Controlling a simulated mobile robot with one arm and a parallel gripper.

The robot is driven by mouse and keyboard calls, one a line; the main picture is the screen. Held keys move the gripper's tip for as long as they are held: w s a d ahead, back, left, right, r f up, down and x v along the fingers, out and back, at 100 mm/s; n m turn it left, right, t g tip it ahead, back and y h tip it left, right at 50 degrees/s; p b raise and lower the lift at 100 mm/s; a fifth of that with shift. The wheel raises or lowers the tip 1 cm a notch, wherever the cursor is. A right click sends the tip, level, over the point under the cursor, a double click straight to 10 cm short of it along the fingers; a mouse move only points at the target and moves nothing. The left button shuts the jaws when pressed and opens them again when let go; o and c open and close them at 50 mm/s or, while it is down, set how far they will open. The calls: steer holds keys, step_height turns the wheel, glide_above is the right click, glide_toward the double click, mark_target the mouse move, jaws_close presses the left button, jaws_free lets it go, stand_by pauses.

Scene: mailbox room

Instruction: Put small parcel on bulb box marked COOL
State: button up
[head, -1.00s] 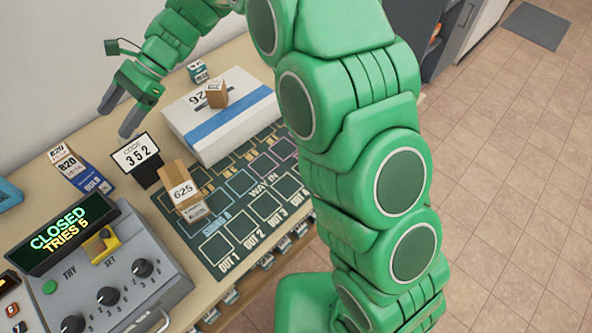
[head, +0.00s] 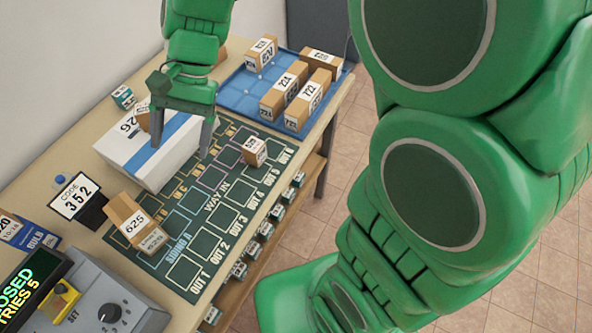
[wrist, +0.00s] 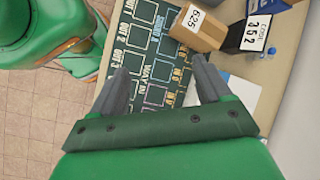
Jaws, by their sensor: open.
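My gripper (head: 182,145) is open and empty, above the right part of the white box with a blue stripe. In the wrist view its fingers (wrist: 160,78) are spread above the dark mat. A small brown parcel (head: 254,151) sits on the mat's right side. Another small brown box (head: 143,117) is on the white box, partly hidden by my gripper. I cannot tell which is the small parcel meant. A blue bulb box (head: 38,232) lettered BULB stands at the left edge, partly cut off; I cannot read COOL on it.
The white box (head: 135,160) stands at the back. A brown 625 parcel (head: 130,212) stands on the mat's left, near the code 352 sign (head: 76,198). A blue tray (head: 240,98) holds several parcels. The control console (head: 100,300) is at front left. The mat (head: 215,215) has free squares.

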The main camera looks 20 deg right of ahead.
steer(key=s+d+n+t+h, duration=0.1)
steer(key=s+d, duration=0.4)
steer(key=d, duration=0.2)
steer(key=s+d+n+h, duration=0.1)
steer(key=s+d+h, duration=0.1)
steer(key=s+d, duration=0.3)
steer(key=s+d+f+n+t+h, duration=0.1)
steer(key=s+d, duration=0.4)
steer(key=d, duration=0.6)
steer(key=shift+d+t+h, duration=0.25)
steer(key=shift+t+h, duration=0.05)
